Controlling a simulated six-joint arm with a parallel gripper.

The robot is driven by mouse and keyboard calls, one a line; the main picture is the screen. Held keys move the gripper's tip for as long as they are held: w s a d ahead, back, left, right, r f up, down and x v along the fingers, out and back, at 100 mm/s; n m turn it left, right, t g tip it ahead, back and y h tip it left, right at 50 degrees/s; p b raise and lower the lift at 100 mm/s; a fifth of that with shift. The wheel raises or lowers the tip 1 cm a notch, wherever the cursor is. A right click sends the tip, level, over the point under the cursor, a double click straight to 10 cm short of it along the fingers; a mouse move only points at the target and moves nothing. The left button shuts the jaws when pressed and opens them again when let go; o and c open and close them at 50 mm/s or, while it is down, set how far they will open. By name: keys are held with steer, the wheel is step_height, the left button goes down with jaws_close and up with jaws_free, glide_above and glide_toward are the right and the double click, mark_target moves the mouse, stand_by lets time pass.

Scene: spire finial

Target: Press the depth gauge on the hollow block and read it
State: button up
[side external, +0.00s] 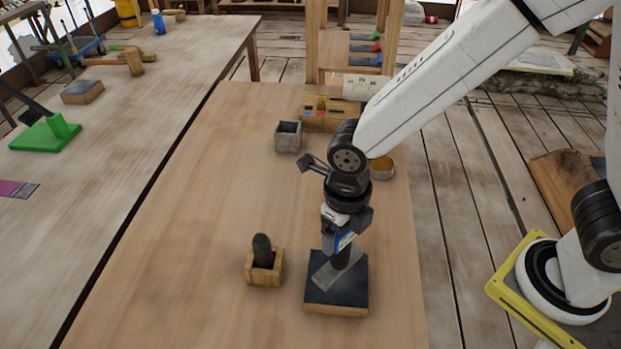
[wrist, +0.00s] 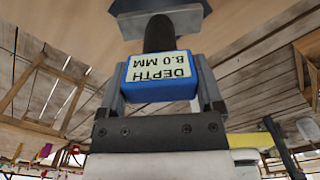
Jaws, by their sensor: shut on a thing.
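My gripper (side external: 345,231) points down and is shut on the depth gauge (side external: 346,241), which has a blue body, a dark stem and a grey foot plate (side external: 338,268). In the wrist view the gauge (wrist: 160,88) sits between the fingers, and its upside-down display reads "DEPTH 8.0 MM". In the side view the foot is at the dark top of a wooden-based block (side external: 336,294); I cannot tell whether they touch. A grey open-topped block (side external: 288,137), which looks hollow, stands farther back on the table, apart from the gauge.
A small wooden holder (side external: 264,275) with an upright dark cylinder (side external: 262,248) stands left of the dark-topped block. A wooden box (side external: 322,120) and a round tin (side external: 382,168) stand at the back right. The table's (side external: 200,210) left part is clear.

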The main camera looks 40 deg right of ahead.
steer(key=shift+f, duration=1.6)
steer(key=o, duration=1.3)
steer(key=shift+r, duration=0.1)
steer(key=shift+r, duration=3.75)
